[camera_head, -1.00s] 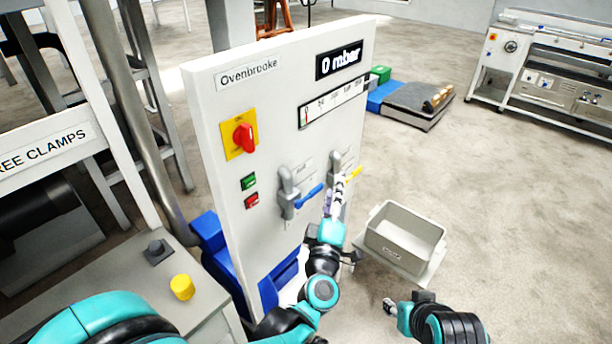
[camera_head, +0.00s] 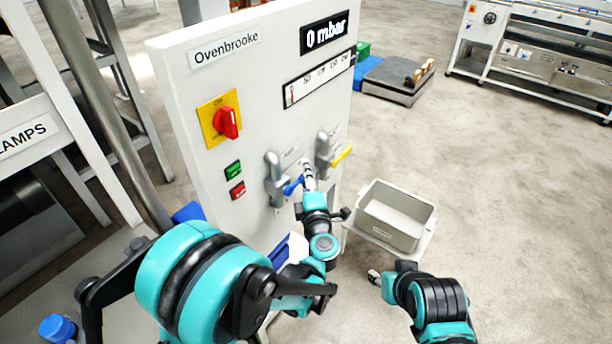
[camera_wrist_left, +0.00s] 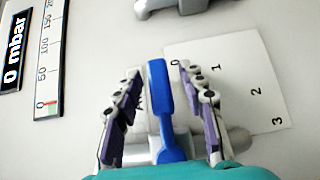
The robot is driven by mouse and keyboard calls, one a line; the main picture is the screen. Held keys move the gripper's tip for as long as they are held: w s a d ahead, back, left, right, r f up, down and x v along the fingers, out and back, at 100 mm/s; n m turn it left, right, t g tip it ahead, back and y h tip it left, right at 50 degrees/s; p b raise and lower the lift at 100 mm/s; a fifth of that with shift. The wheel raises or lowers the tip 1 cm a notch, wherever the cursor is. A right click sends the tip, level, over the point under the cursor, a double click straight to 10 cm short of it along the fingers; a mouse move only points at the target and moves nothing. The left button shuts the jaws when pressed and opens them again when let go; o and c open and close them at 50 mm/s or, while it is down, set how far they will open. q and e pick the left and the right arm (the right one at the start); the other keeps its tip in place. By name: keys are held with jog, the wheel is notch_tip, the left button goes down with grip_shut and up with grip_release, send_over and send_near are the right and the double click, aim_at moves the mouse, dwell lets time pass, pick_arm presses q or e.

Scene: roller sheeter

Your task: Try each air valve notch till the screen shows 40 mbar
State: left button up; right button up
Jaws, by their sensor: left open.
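The panel (camera_head: 255,100) carries a screen (camera_head: 325,33) that reads 0 mbar; it also shows in the left wrist view (camera_wrist_left: 14,50). A valve with a blue lever (camera_head: 293,186) sits left of a valve with a yellow lever (camera_head: 342,156). My left gripper (camera_head: 308,172) is at the blue lever. In the left wrist view its open fingers (camera_wrist_left: 160,95) stand on either side of the blue lever (camera_wrist_left: 160,100), with gaps visible. A white notch plate (camera_wrist_left: 235,85) beside it reads 0, 1, 2, 3. My right gripper (camera_head: 374,276) is low, away from the panel; its fingers are too small to judge.
A red rotary switch (camera_head: 227,122) and green (camera_head: 233,170) and red (camera_head: 238,190) buttons are left of the valves. A grey bin (camera_head: 395,215) stands right of the panel. Open floor lies further right.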

pick_arm(q)
grip_shut()
dwell(0.3)
jog(key=shift+s+a+f+m+g+p, duration=0.1)
jog(key=shift+f+m+g+p, duration=0.6)
jog(key=shift+f+m+g, duration=0.3)
jog(key=shift+s+a+f+m+g+p, duration=0.15)
jog(key=shift+f+m+g+p, duration=0.1)
jog(key=shift+f+m+g, duration=0.3)
jog(key=shift+s+a+f+m+g+p, duration=0.1)
jog(key=shift+f+m+g+p, duration=0.15)
jog(key=shift+g, duration=0.4)
grip_release()
